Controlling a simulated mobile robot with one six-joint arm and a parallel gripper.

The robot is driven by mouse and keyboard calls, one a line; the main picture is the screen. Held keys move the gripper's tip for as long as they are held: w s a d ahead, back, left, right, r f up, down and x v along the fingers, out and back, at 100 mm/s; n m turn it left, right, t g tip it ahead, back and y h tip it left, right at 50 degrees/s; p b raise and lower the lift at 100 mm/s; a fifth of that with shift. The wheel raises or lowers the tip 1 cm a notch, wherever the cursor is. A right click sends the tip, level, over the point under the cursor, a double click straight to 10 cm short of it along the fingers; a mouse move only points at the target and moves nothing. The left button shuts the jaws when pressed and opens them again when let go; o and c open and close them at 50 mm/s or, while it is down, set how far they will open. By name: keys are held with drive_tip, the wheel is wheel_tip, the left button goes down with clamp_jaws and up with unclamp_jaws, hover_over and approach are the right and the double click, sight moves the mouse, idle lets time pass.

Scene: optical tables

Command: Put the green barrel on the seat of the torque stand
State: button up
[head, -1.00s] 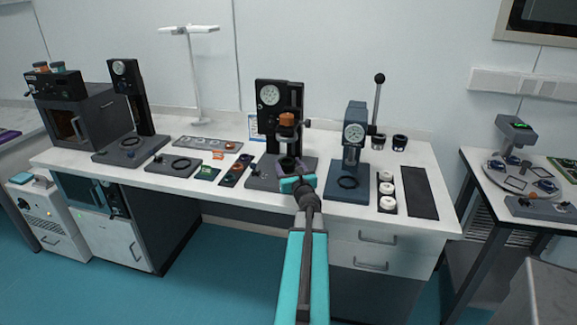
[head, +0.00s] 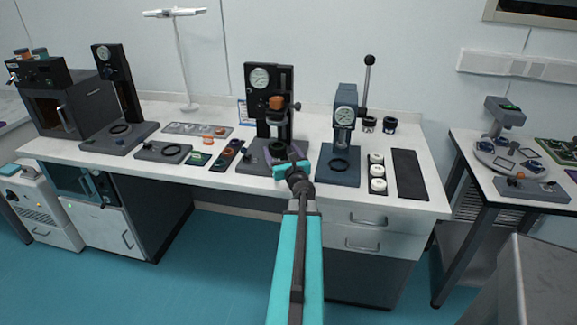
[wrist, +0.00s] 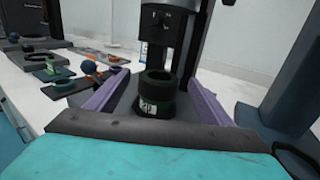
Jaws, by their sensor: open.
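A dark green barrel (wrist: 157,82), like a short open-topped cylinder, stands upright at the base of the middle gauge stand (head: 260,98). Below it is a dark round part with a pale label; I cannot tell whether this belongs to the barrel or the seat. My gripper (wrist: 158,79) is open, its two purple fingers on either side of the barrel with visible gaps. In the head view my gripper (head: 281,153) is low in front of the stand's column and hides most of the barrel. The stand's column (wrist: 165,35) rises behind the barrel.
A blue-grey press (head: 343,130) with a lever stands close on the right. White rolls (head: 377,171) and a dark mat (head: 409,174) lie beyond it. On the left are small trays (head: 198,159), a ring plate (head: 163,152) and another gauge stand (head: 107,80).

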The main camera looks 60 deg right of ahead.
sight(284, 156)
drive_tip(key=v, duration=0.4)
drive_tip(key=shift+a, duration=0.1)
drive_tip(key=shift+s+r+p, duration=0.1)
drive_tip(key=shift+r+p, duration=0.05)
drive_tip(key=shift+p, duration=0.45)
drive_tip(key=p+v, duration=0.1)
drive_tip(key=p, duration=0.3)
drive_tip(key=shift+s+a, duration=0.15)
drive_tip(key=shift+a, duration=0.05)
drive_tip(key=shift+s+a+p, duration=0.3)
drive_tip(key=shift+s+p, duration=0.1)
drive_tip(key=shift+p, duration=0.85)
drive_tip(key=p+v, duration=0.3)
drive_tip(key=p, duration=0.2)
drive_tip(key=shift+p, duration=0.3)
